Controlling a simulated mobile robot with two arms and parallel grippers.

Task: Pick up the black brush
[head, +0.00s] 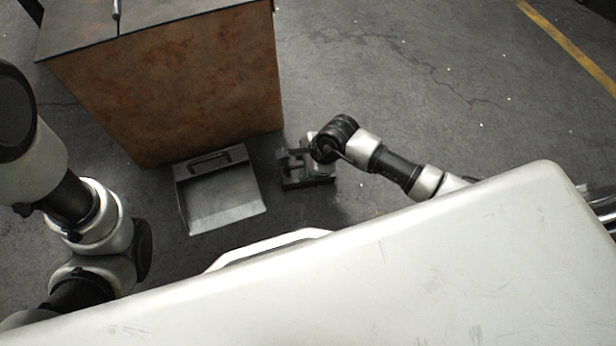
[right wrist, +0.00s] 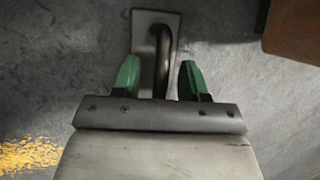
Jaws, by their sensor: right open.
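The black brush (head: 308,183) lies on the dark floor, right of the dustpan, partly hidden under my right gripper in the head view. In the right wrist view the brush (right wrist: 157,22) shows as a grey-brown plate with a dark raised handle. My right gripper (right wrist: 160,78) is open, with its two green fingers on either side of the near part of the handle. I see no grip on it; the depth between fingers and handle is hard to tell. In the head view my right gripper (head: 293,158) is over the brush. My left gripper is out of view.
A metal dustpan (head: 228,196) lies on the floor left of the brush. A rusty brown cabinet (head: 175,90) stands just behind them. Open floor (head: 400,70) spreads to the right, with a yellow line (head: 570,45) at the far right.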

